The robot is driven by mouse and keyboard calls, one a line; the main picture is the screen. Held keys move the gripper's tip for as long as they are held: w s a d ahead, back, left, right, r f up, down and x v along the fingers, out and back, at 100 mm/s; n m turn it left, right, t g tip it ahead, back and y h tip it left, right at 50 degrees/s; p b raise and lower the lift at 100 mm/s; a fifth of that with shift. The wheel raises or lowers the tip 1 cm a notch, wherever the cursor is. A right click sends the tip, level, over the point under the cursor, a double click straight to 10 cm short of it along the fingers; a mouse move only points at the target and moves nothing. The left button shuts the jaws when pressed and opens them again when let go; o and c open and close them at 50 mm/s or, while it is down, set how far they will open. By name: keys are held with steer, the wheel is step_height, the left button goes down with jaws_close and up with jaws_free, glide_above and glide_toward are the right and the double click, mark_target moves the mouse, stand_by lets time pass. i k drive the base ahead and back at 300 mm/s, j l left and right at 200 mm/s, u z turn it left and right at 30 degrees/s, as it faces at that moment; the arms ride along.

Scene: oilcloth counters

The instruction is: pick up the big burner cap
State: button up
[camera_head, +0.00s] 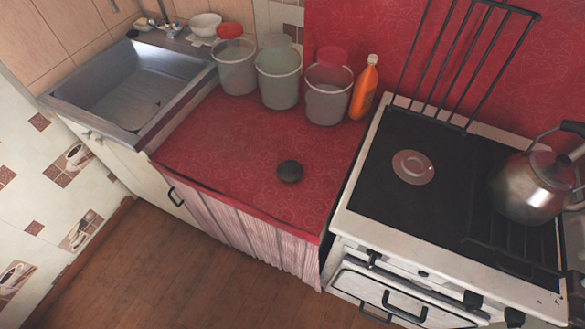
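A round dark burner cap (290,171) lies on the red oilcloth counter (220,150), right of the counter's middle and towards the front. Nothing touches it. A pale round burner (413,167) shows on the black stove top with no dark cap over it. My gripper is not in view.
Several buckets, including a middle one (279,78), and an orange bottle (364,88) stand along the counter's back. A metal sink (135,85) is at left. The stove (440,200) at right carries a kettle (532,190) and a raised grate (470,60). Counter around the cap is clear.

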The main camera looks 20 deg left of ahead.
mark_target(288, 171)
steer(key=u, duration=1.25)
steer(key=i+u, duration=0.4)
steer(key=i, duration=0.5)
